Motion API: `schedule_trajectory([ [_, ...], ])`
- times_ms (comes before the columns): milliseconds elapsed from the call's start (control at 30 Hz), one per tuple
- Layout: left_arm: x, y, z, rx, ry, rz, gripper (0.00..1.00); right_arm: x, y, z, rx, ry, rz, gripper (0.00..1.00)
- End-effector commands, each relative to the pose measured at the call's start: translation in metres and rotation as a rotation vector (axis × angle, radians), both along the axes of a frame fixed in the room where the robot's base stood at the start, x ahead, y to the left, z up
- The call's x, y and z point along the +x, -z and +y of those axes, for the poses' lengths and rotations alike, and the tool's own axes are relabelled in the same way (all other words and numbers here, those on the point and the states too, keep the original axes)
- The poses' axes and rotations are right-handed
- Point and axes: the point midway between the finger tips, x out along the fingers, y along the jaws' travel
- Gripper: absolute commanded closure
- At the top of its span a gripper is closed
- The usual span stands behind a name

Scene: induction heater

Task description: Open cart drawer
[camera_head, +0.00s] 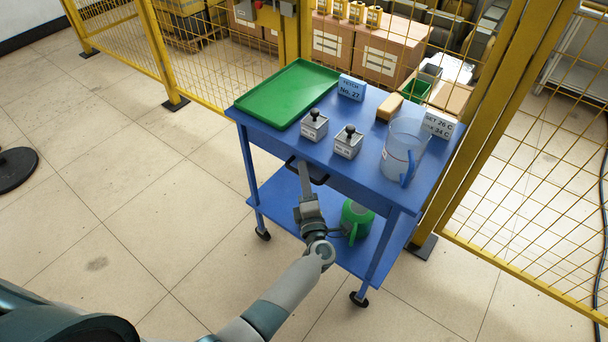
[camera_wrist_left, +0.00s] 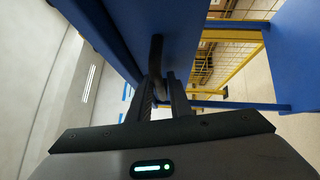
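The blue cart (camera_head: 345,166) stands in front of the yellow fence. Its drawer has a dark bar handle (camera_head: 319,181) on the near long side, and the drawer front looks flush with the cart. My left gripper (camera_head: 304,170) is at this handle, reaching up from below. In the left wrist view the dark handle (camera_wrist_left: 156,55) runs between the two fingers of my left gripper (camera_wrist_left: 160,88), which look closed around it. The fingers hide part of the handle. My right gripper is not in view.
On the cart top are a green tray (camera_head: 287,93), two small grey boxes with black knobs (camera_head: 314,126), a clear jug (camera_head: 402,150), a brown block (camera_head: 389,106) and signs. A green can (camera_head: 356,220) stands on the lower shelf. The floor before the cart is clear.

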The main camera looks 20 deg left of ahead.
Motion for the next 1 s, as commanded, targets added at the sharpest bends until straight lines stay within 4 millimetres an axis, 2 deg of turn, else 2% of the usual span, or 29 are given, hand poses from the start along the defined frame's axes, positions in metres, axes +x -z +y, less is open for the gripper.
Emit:
schedule_trajectory([
  [67,0.000,0.000,0.000,0.000,0.000,0.000,0.82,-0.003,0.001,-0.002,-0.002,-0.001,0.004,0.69],
  [133,0.000,0.000,0.000,0.000,0.000,0.000,0.96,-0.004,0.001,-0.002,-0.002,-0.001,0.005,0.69],
  [167,0.000,0.000,0.000,0.000,0.000,0.000,1.00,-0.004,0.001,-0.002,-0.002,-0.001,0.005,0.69],
  [567,-0.009,0.000,0.002,0.000,0.000,0.002,1.00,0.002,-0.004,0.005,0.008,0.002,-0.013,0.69],
  [767,-0.032,-0.001,0.011,0.001,0.000,0.004,1.00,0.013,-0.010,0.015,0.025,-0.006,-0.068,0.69],
  [1000,-0.082,0.000,0.029,0.002,0.000,0.007,1.00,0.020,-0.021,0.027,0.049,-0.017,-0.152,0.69],
])
